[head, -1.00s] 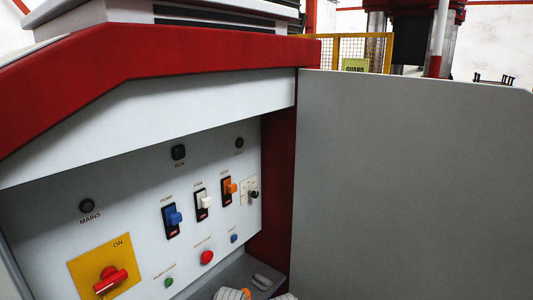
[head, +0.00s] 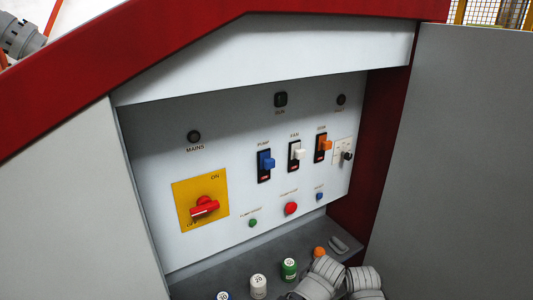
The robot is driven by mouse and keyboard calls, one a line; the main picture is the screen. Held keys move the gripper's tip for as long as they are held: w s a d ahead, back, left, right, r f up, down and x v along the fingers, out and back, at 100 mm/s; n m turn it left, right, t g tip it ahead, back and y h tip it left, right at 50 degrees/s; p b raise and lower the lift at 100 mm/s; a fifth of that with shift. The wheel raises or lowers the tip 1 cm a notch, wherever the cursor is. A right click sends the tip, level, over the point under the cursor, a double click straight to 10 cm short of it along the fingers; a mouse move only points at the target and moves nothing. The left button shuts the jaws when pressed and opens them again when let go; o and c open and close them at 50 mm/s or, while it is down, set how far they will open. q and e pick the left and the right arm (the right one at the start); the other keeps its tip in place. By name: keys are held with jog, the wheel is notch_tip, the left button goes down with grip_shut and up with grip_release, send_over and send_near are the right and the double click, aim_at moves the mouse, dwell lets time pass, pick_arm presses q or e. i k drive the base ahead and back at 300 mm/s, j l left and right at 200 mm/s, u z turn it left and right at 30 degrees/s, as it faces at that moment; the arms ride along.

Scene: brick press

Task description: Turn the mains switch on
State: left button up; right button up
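The mains switch (head: 204,207) is a red rotary handle on a yellow plate (head: 181,194), at the lower left of the white control panel. Its handle lies slanted, with the lower-left end by the OFF label, which it partly covers. The ON label is at the plate's upper right. The round MAINS lamp (head: 194,136) above it looks dark. I see no gripper fingers at the switch or elsewhere in the head view.
Blue, white and orange switches (head: 324,146) stick out right of the mains switch, above a green button (head: 253,223) and a red button (head: 291,209). Several small labelled cylinders (head: 258,285) stand on the ledge below.

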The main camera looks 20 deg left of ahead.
aim_at(205, 204)
jog(key=u, duration=1.25)
jog(key=k+z, duration=0.65)
jog(key=i+j, duration=0.05)
jog(key=i, duration=0.05)
